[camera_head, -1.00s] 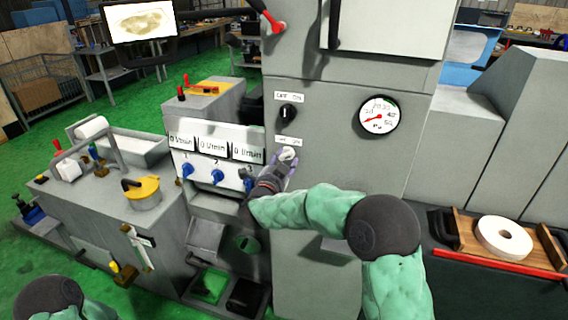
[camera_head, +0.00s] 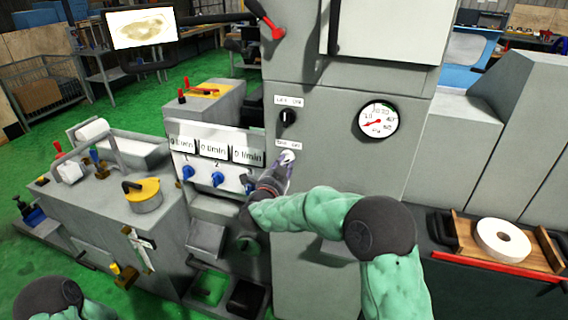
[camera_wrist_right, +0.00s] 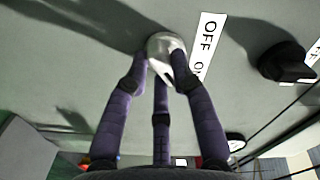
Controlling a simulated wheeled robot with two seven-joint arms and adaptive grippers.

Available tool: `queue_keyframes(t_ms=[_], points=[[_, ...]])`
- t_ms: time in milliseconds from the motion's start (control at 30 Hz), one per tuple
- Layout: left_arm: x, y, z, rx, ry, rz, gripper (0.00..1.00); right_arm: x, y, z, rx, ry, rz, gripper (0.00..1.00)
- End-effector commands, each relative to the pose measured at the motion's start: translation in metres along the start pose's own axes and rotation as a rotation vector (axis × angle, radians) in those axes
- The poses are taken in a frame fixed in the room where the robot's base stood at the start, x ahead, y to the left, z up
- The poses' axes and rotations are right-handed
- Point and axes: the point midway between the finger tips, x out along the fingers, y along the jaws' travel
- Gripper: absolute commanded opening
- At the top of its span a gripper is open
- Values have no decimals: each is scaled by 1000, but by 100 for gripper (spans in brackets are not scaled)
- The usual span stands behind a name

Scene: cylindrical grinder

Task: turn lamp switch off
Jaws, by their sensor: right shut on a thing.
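The lamp switch is a round pale knob (camera_head: 287,157) on the grey machine's front panel, below a black knob. It also shows in the right wrist view (camera_wrist_right: 164,44), next to a white label reading "OFF" and a partly hidden "ON". My right gripper (camera_head: 284,166) is at the knob, with its purple fingers closed around the knob's sides in the right wrist view (camera_wrist_right: 160,68). The fingers partly cover the knob. My left gripper is not in view; only part of my left arm shows at the lower left.
A black knob (camera_head: 288,118) sits above, and a pressure gauge (camera_head: 378,120) is to the right. Blue valves (camera_head: 217,179) under flow displays are close on the left. A red-handled lever (camera_head: 271,28) hangs above. A wooden tray (camera_head: 466,224) holds a white wheel.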

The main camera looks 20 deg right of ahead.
Motion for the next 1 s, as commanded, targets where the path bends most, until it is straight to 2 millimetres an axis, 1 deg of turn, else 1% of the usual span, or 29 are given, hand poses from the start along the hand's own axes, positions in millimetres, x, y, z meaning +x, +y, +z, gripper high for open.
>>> queue_keyframes(t_ms=[33,167,600,800,1000], points=[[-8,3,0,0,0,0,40,0,-1,-2,-33,-1,3,0],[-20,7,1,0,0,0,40,0,-2,-3,-133,0,3,0],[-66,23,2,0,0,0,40,0,-2,-5,-547,-2,3,0],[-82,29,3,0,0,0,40,0,-3,-5,-714,-1,1,0],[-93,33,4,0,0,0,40,0,-2,-5,-844,-1,2,0]])
